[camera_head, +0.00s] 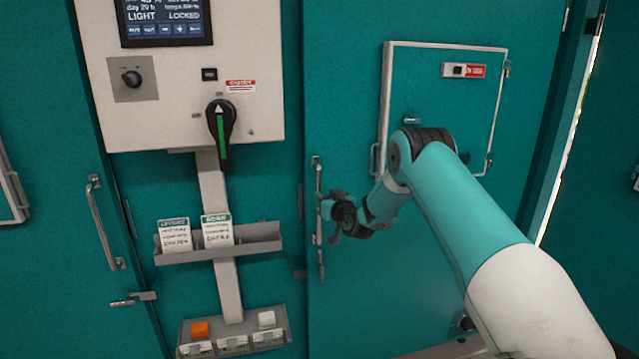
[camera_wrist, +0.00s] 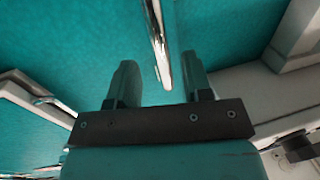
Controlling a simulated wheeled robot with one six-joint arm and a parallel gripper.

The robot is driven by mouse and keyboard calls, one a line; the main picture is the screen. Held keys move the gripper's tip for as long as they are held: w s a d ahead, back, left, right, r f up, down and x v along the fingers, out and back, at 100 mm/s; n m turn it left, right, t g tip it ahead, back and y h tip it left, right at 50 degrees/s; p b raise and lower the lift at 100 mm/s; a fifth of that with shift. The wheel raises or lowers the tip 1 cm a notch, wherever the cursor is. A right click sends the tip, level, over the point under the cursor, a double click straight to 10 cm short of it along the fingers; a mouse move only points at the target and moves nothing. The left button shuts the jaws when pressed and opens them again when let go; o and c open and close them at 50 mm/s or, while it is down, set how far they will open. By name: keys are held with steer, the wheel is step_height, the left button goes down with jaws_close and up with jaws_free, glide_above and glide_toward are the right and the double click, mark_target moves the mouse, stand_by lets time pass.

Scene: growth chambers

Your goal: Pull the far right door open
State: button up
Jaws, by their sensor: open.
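A teal door (camera_head: 410,275) with a smaller framed hatch in it fills the right of the head view. Its upright metal bar handle (camera_head: 319,180) is near its left edge. The door's left edge appears flush with the panel beside it. My gripper (camera_head: 328,212) is at the handle's middle, partly hidden by my wrist. In the wrist view my gripper (camera_wrist: 158,65) is open, with the handle bar (camera_wrist: 158,40) in the space between its two fingers, closer to the right finger. I cannot tell whether either finger touches the bar.
The small hatch (camera_head: 440,100) has a metal frame and a latch. Left stands a white control box (camera_head: 190,90) with a screen and dark rotary handle (camera_head: 219,135). Below are a card holder (camera_head: 262,236) and a button tray (camera_head: 290,330). A bright gap shows at far right.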

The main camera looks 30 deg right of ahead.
mark_target(321, 193)
steer(key=shift+w+d+p, duration=0.2)
steer(key=shift+w+p, duration=0.5)
steer(key=shift+w, duration=1.75)
jaws_close()
